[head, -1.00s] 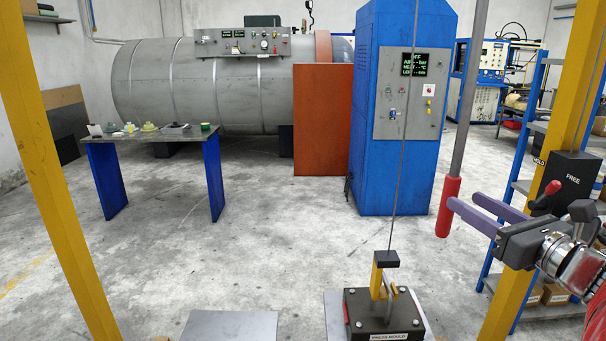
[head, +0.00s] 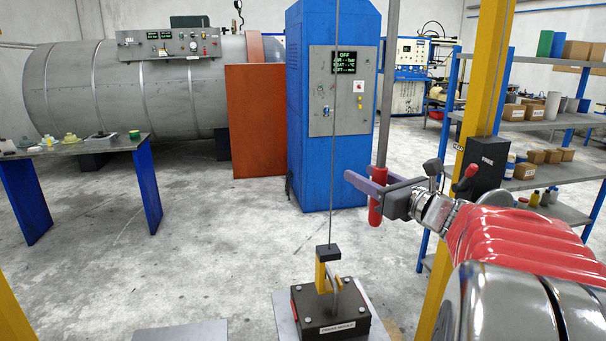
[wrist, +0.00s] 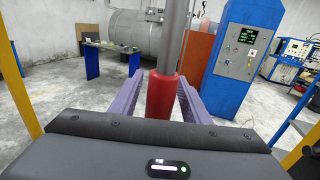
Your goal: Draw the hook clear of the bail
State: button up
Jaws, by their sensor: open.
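A yellow hook (head: 321,277) hangs from a dark block (head: 328,252) on a thin cable, low in the head view. It overlaps the grey bail (head: 337,291) on top of the dark press mould (head: 333,318); I cannot tell how the two engage. A red handle (head: 376,208) ends a grey hanging rod (head: 389,80). My gripper (head: 361,179) is open, with its purple fingers on either side of the handle. In the wrist view the red handle (wrist: 161,97) stands between the fingers, close to both; any contact is unclear.
A black box (head: 483,168) marked FREE, with a red-knobbed lever, is on the yellow post (head: 488,85) near my arm. A blue cabinet (head: 335,160) stands behind the handle. Shelves (head: 545,118) are at right, a table (head: 75,147) at left. The middle floor is open.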

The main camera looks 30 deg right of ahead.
grip_shut()
dwell(0.6)
